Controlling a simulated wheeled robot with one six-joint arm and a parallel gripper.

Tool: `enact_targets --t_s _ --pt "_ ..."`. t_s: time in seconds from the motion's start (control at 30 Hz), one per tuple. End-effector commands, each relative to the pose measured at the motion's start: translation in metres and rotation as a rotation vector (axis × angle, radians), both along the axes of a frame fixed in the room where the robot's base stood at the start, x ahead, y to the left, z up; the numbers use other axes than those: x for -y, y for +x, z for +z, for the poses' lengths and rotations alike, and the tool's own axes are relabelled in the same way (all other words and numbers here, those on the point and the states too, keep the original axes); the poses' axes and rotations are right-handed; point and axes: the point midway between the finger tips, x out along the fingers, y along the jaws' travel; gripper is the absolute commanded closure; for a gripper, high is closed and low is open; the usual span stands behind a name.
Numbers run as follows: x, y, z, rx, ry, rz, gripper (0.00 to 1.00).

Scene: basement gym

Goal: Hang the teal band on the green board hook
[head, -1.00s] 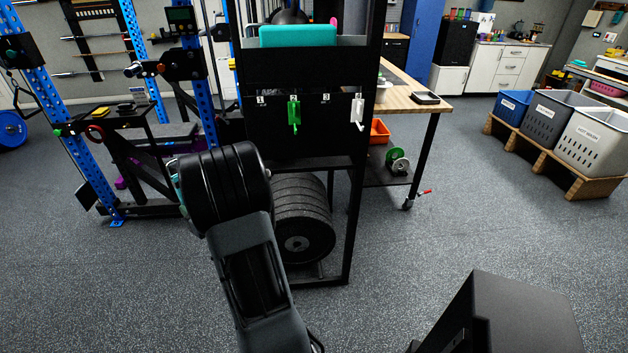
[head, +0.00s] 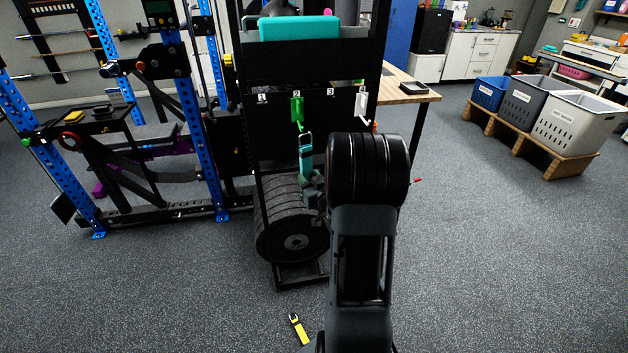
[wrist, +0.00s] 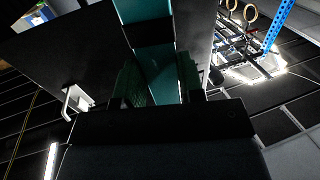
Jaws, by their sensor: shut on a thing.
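The teal band (head: 306,160) stands upright in my gripper (head: 310,184), with its looped top end above the fingers. My gripper is shut on its lower part; the wrist view shows the teal strip (wrist: 158,72) between the two fingers (wrist: 160,88). The green board hook (head: 297,109), under label 2, is on the black board just above and slightly left of the band's top. The band's top appears close to the hook's tip; I cannot tell whether they touch. The green hook cannot be made out in the wrist view.
A white hook (head: 362,104) is on the board's right, also in the wrist view (wrist: 76,101). Weight plates (head: 290,225) stand below the board. A yellow strap (head: 299,329) lies on the floor. The blue rack (head: 195,130) is left; open floor and baskets (head: 567,122) are right.

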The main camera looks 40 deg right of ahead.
Motion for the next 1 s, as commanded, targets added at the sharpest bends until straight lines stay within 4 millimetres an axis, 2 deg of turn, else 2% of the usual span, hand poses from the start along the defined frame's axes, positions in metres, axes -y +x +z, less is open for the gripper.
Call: enact_targets --t_s 1.0 --pt "0.03 0.056 -0.005 0.0 0.0 -0.005 0.93"
